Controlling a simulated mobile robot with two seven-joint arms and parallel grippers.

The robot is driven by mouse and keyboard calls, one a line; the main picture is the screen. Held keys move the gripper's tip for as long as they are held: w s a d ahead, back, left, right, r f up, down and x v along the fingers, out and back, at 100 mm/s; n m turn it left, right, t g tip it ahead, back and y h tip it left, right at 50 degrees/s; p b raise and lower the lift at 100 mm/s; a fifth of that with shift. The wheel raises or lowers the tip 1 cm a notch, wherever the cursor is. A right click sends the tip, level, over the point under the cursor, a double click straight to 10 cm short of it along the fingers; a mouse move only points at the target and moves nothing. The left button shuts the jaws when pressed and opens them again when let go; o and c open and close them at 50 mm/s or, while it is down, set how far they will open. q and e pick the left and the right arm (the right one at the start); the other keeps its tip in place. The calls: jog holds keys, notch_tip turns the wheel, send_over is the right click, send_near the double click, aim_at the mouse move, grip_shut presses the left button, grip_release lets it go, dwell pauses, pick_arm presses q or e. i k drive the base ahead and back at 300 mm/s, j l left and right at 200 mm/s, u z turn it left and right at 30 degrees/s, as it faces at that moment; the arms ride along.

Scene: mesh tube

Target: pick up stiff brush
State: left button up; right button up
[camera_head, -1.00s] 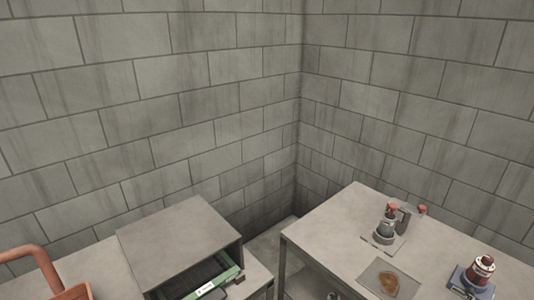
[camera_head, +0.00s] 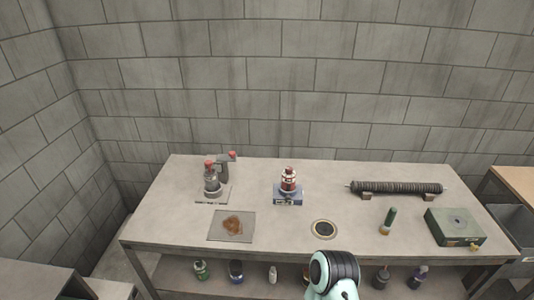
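A small item with a green upright handle and a tan lower end, which looks like the stiff brush (camera_head: 388,220), stands on the right part of the grey table (camera_head: 280,232). It is small in view, so its bristles cannot be made out. A mint and black part of my own arm shows at the bottom centre, in front of the table's front edge. Neither gripper's fingers are in view. Nothing touches the brush.
A long dark ribbed tube (camera_head: 410,188) lies on supports behind the brush. A green box (camera_head: 454,226) is to its right. A dark round inset (camera_head: 324,229), a red-and-white item on a blue base (camera_head: 288,184), a stained plate (camera_head: 232,225) and spray bottles (camera_head: 211,180) are left. Several bottles stand on the lower shelf.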

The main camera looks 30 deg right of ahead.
aim_at(386, 227)
jog(key=k+z, duration=0.1)
jog(key=z, duration=1.95)
